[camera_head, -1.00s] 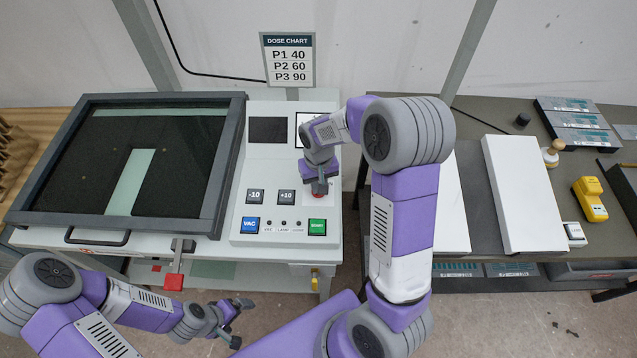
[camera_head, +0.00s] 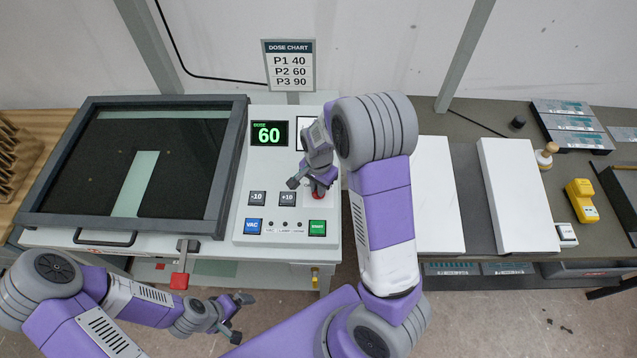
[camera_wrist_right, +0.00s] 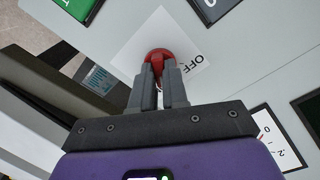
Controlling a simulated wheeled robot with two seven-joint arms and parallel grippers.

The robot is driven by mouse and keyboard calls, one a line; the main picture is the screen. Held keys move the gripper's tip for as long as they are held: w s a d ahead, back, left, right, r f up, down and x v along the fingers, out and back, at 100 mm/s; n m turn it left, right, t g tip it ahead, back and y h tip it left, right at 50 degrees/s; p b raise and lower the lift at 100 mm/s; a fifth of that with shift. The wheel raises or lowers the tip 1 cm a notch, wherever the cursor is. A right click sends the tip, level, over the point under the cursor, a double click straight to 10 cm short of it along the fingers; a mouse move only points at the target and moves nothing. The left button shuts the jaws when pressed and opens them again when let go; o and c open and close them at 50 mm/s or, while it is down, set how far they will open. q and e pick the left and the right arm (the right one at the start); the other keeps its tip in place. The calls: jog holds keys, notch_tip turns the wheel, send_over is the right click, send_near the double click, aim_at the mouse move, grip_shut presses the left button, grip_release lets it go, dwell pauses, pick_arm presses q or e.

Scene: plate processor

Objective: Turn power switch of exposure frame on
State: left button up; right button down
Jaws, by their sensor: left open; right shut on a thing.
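The exposure frame (camera_head: 236,205) stands at the left, with its dark glass lid (camera_head: 107,160) shut. Its display (camera_head: 268,133) is lit and reads DOSE 60 in green. The red power switch (camera_head: 319,195) sits on the right side of its panel, mostly covered by my right gripper. In the right wrist view the red knob (camera_wrist_right: 158,54) is between the fingertips of my right gripper (camera_wrist_right: 160,72), which is shut on it. The letters OFF (camera_wrist_right: 197,64) show beside the knob on a white label. My left gripper (camera_head: 238,313) is open and empty, low in front of the frame.
Buttons -10, +10, VAC (camera_head: 253,226) and START (camera_head: 318,228) lie on the panel near my right gripper. A red-tipped latch (camera_head: 179,281) hangs at the frame's front edge. White boards (camera_head: 515,190) and a yellow device (camera_head: 581,200) lie on the right table.

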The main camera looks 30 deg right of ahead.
jog(key=shift+r+m+p, duration=0.1)
jog(key=shift+m+p, duration=0.45)
jog(key=shift+m, duration=0.55)
jog(key=c, duration=1.1)
grip_release()
jog(key=shift+c, duration=0.2)
notch_tip(320, 180, up, 8)
jog(key=shift+f+p, duration=0.25)
jog(key=shift+p, duration=0.6)
